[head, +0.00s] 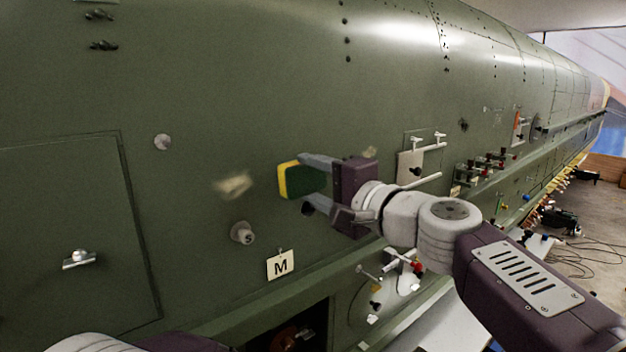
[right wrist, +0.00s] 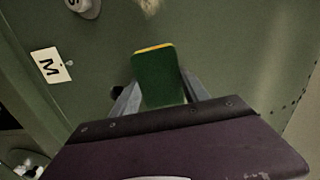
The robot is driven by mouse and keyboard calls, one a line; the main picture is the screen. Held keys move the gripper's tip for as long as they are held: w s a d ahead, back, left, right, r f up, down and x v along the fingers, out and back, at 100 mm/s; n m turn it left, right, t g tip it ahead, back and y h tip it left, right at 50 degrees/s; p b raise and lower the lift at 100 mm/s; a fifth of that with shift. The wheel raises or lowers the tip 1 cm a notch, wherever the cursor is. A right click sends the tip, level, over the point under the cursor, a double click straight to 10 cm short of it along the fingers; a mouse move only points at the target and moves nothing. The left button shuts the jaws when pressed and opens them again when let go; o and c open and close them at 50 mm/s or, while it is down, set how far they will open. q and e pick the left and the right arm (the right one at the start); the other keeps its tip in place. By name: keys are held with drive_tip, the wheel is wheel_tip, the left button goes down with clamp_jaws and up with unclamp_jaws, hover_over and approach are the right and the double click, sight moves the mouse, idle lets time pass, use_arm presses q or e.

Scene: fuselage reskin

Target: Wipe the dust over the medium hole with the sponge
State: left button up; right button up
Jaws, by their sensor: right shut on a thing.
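The sponge (head: 289,181), green with a yellow face, is held in my right gripper (head: 318,183). In the right wrist view the sponge (right wrist: 157,78) sits between the two grey fingers. The yellow face points left in the head view. A pale dust smudge (head: 234,185) lies on the green fuselage skin to its left, with a gap between them. A white tag marked M (head: 280,265) is below the sponge. A dark round spot (right wrist: 117,92), perhaps a hole, shows beside the left finger. I cannot tell which mark is the medium hole. My left gripper's fingers are not visible.
A grey plug marked S (head: 242,232) sticks out below the smudge. A bracket panel (head: 416,165) and red-tipped fittings (head: 486,164) are to the right. A dark opening (head: 290,335) lies below the tag. The skin above is mostly clear.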

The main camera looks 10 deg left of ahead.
sight(324, 183)
drive_tip(key=shift+x, duration=0.85)
drive_tip(key=shift+w+d, duration=1.25)
drive_tip(key=shift+w, duration=0.3)
drive_tip(key=shift+b, duration=0.55)
drive_tip(key=shift+s+a, duration=0.75)
drive_tip(key=shift+s, duration=0.05)
drive_tip(key=shift+s+a+b, duration=0.3)
drive_tip(key=shift+s+a, duration=0.25)
drive_tip(key=shift+s, duration=0.2)
